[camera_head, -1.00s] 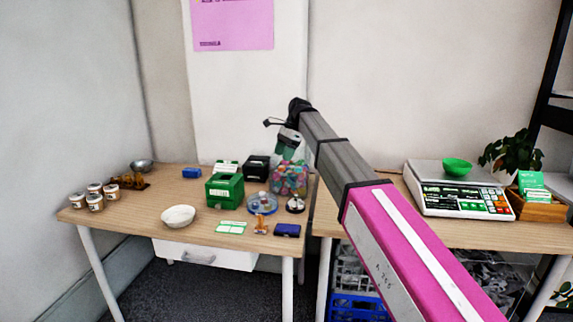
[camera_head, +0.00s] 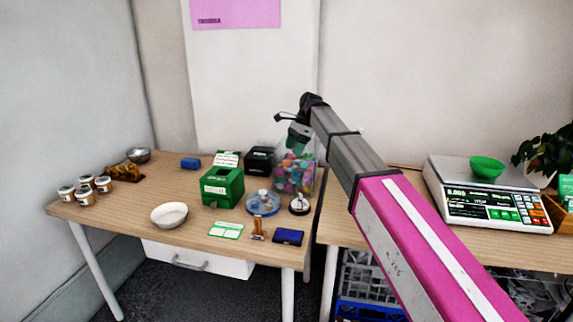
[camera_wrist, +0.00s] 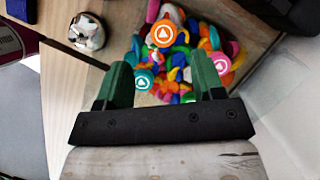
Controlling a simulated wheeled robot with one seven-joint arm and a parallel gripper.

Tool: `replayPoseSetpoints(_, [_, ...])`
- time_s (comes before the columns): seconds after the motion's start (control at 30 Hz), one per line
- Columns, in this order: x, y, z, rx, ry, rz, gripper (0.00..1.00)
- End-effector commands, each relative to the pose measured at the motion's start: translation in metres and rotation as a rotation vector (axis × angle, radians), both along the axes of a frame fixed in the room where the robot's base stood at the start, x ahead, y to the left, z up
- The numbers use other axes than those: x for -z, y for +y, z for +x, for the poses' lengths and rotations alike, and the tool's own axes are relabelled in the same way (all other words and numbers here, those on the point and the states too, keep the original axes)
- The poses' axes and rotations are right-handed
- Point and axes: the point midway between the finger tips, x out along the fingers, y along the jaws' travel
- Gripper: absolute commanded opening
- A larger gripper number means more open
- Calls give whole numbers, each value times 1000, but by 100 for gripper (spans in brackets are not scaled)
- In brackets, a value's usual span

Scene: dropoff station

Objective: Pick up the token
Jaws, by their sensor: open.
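My gripper (camera_head: 298,137) is open and hangs over the clear container (camera_head: 308,181) at the back right of the left desk. In the wrist view my gripper (camera_wrist: 161,72) has its green fingers apart above the container's colourful contents. Nothing is visibly held. Several other coloured pieces fill the container; I cannot tell them apart in the head view.
A black box (camera_head: 259,160) and a green box (camera_head: 222,187) stand left of the container. A blue round dish (camera_head: 263,203) and a silver bell (camera_head: 299,205) are in front. A scale (camera_head: 488,195) stands on the right desk.

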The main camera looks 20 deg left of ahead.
Motion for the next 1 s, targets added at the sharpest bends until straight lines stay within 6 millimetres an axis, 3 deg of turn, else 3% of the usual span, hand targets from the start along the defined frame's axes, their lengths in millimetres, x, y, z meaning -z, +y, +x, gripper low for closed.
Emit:
replayPoseSetpoints(0.23, [14, 8, -4, 0, 0, 0, 62])
replayPoseSetpoints(0.5, [46, 22, -13, 0, 0, 0, 62])
replayPoseSetpoints(0.77, [50, 23, -14, 0, -1, -1, 62])
replayPoseSetpoints(0.93, [50, 23, -13, 1, 0, -1, 10])
replayPoseSetpoints(1.0, [51, 23, -13, 1, -1, 0, 9])
